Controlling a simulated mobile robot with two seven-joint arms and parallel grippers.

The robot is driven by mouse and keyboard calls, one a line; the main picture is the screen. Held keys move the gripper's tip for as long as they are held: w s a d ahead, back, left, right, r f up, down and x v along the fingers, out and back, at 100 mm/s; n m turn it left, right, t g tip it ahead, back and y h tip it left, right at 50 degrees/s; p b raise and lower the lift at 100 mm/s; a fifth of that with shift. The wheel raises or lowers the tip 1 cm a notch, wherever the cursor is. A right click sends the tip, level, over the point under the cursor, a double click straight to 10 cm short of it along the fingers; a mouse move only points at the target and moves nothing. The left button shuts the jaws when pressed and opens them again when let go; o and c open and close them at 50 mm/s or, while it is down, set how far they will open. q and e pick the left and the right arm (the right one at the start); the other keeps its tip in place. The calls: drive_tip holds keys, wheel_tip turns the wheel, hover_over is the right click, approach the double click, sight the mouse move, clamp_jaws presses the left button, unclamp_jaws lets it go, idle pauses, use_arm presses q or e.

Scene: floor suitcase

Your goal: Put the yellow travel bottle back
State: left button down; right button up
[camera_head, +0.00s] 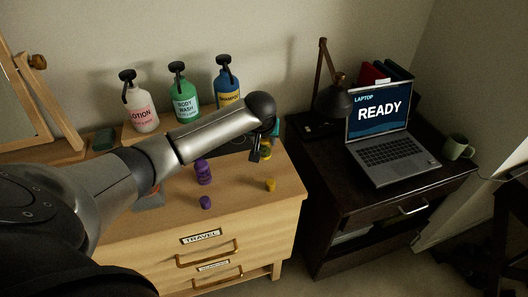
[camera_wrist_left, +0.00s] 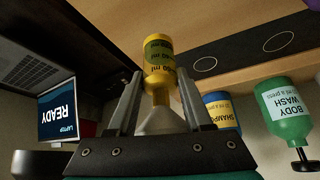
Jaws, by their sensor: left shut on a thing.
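The yellow travel bottle (camera_wrist_left: 158,58) has ml marks on its side and is between the fingers of my left gripper (camera_wrist_left: 160,78), which is shut on it. A pale funnel-shaped piece (camera_wrist_left: 162,121) sits at the bottle's neck, between the fingers and nearer the palm. The wrist view is upside down. In the head view my left gripper (camera_head: 257,152) is over the right part of the wooden dresser (camera_head: 240,192), and my arm hides most of the bottle. A small yellow cap (camera_head: 270,184) lies on the dresser top near its front right. My right gripper is out of view.
Lotion (camera_head: 141,110), body wash (camera_head: 183,95) and shampoo (camera_head: 228,85) pump bottles stand at the back. A purple bottle (camera_head: 203,172) and purple cap (camera_head: 205,202) are on the dresser. A drawer is labelled TRAVEL (camera_head: 201,236). The laptop (camera_head: 383,130) and lamp (camera_head: 333,100) stand right.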

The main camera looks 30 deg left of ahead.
sight(264, 148)
use_arm(q)
drive_tip(key=shift+f+b, duration=0.35)
drive_tip(key=shift+f, duration=1.75)
drive_tip(key=shift+f, duration=0.1)
drive_tip(key=shift+c, duration=1.6)
unclamp_jaws()
drive_tip(key=shift+s+d+r, duration=0.15)
drive_tip(key=shift+s+r, duration=0.1)
drive_tip(key=shift+r, duration=0.35)
drive_tip(key=p+v, duration=0.3)
drive_tip(key=v, duration=0.8)
